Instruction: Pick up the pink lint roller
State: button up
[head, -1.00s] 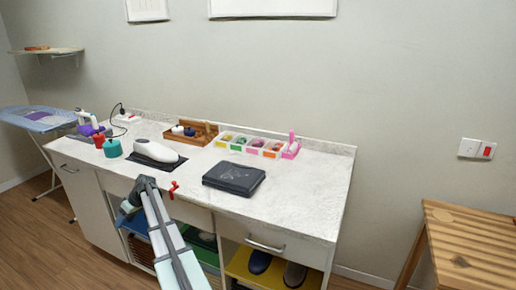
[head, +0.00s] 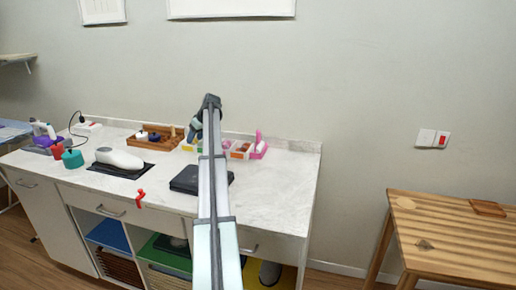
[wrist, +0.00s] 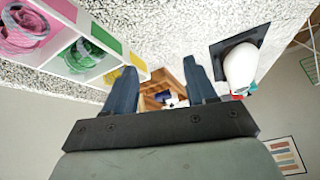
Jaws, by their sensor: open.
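The pink lint roller (head: 259,138) stands upright at the right end of the organizer row, by the back of the counter. Its pink handle points up, and a pink base or holder is around its foot. I cannot make it out in the wrist view. My gripper (head: 194,132) is to the left of it, over the back of the counter near the organizer, partly hidden by my arm. In the wrist view my gripper (wrist: 161,78) is open, with nothing between its fingers.
The organizer (wrist: 72,62) has coloured compartments holding rolled items. A wooden tray (head: 158,143) is left of it. A dark folded item (head: 188,181) lies in front. A white iron-like device (head: 118,158) rests on a dark mat. The counter's right end (head: 285,185) is clear.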

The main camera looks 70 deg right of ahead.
jog(key=s+d+r+m+g+h, duration=0.1)
jog(key=s+d+r, duration=0.1)
jog(key=s+d, duration=0.5)
jog(key=s+d+r+m, duration=0.1)
jog(key=s+d+r, duration=0.25)
jog(key=s, duration=0.45)
jog(key=m+g, duration=0.2)
send_near(259, 131)
jog(key=shift+h, duration=0.4)
jog(key=x, duration=0.7)
jog(key=shift+w+d+f, duration=0.1)
jog(key=shift+d+f, duration=0.1)
jog(key=shift+d, duration=0.25)
jog(key=shift+a+x, duration=0.25)
jog(key=shift+x, duration=0.85)
jog(key=shift+a+x, duration=0.25)
jog(key=shift+x, duration=0.85)
jog(key=shift+w+d+f+t, duration=0.15)
jog(key=shift+w+f+t, duration=0.15)
jog(key=shift+f, duration=0.25)
grip_shut()
